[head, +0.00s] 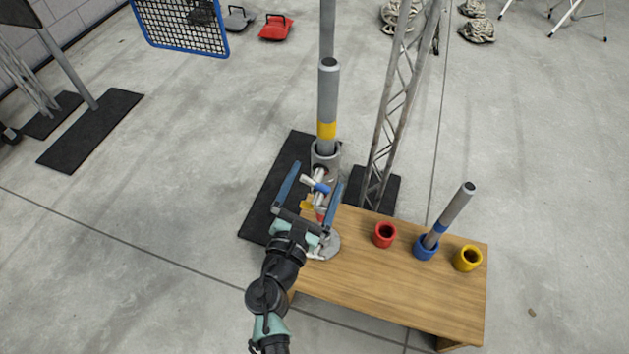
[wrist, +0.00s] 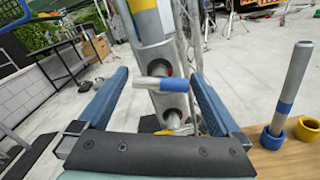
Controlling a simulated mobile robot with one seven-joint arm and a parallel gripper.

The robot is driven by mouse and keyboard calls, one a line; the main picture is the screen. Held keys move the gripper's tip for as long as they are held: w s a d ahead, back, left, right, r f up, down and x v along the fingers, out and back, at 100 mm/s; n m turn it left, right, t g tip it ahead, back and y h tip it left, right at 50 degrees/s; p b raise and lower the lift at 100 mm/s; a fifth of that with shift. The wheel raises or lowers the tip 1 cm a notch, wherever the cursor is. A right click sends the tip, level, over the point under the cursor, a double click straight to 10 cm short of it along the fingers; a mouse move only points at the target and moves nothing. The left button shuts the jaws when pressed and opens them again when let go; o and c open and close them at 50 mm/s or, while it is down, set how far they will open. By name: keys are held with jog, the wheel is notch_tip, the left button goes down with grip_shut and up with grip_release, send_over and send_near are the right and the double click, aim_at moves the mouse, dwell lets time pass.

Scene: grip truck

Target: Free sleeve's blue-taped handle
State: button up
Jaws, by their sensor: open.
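The grey upright sleeve (head: 325,158) stands at the left end of the bench, with a yellow-banded tube (head: 328,105) in its top. The sleeve also shows in the wrist view (wrist: 156,62). Its blue-taped handle (head: 321,187) sticks out sideways from the sleeve, and in the wrist view it (wrist: 167,83) points to the right. A yellow-marked handle (wrist: 166,131) sits lower on the sleeve. My gripper (head: 315,176) is open, its two blue fingers spread on either side of the blue-taped handle. The wrist view shows the handle between the fingers (wrist: 160,76), touching neither visibly.
The wooden bench (head: 390,285) bears red (head: 385,234), blue (head: 426,247) and yellow (head: 468,258) cups; a blue-banded grey tube (head: 455,208) leans in the blue one. A lattice truss (head: 395,110) stands right of the sleeve. Floor left is mostly clear.

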jog(key=v, duration=1.2)
jog(key=shift+s+p, duration=0.35)
jog(key=shift+p, duration=0.1)
jog(key=shift+w+a+r, duration=0.1)
